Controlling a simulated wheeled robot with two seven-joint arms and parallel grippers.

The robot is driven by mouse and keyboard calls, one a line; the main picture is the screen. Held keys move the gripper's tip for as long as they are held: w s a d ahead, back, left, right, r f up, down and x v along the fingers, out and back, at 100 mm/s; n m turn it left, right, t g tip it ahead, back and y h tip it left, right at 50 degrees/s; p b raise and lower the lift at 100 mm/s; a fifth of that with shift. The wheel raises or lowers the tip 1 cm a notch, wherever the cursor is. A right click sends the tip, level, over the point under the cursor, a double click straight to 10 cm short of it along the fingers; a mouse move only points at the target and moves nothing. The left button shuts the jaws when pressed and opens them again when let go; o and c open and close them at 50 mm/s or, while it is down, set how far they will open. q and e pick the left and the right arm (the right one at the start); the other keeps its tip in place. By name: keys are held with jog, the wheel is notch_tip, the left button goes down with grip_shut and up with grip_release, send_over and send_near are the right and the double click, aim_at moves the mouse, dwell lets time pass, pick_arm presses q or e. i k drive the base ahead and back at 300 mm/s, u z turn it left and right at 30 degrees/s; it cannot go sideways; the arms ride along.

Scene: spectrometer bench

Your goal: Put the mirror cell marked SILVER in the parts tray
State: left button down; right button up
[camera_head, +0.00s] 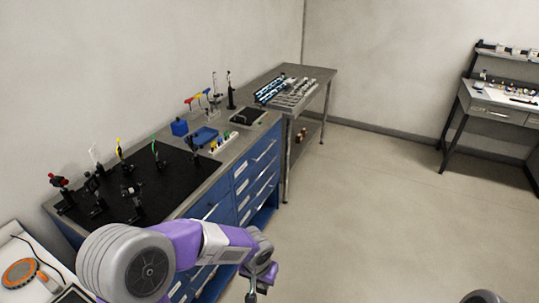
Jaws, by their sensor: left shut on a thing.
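My left gripper (262,282) hangs in front of the blue drawer cabinet, low in the head view, above the floor. It is shut on a small grey thing (251,296) at the bottom edge; its marking cannot be read, so I cannot tell whether it is the SILVER mirror cell. A shallow blue tray (205,135) lies on the bench top behind the black breadboard's right end, well away from the gripper. I cannot read a label on it. My right gripper is out of view; only a grey piece of my right arm shows at the bottom right.
Several optic mounts stand on the black breadboard (150,200). A blue box (180,127), a light rack with coloured pieces (223,143) and a dark-topped device (248,117) share the bench. A grey side table (325,72) stands beyond.

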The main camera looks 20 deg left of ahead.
aim_at(207, 140)
jog(key=z, duration=0.55)
jog(key=i, duration=1.65)
jog(key=u, duration=0.85)
jog(key=i, duration=0.9)
jog(key=u, duration=1.05)
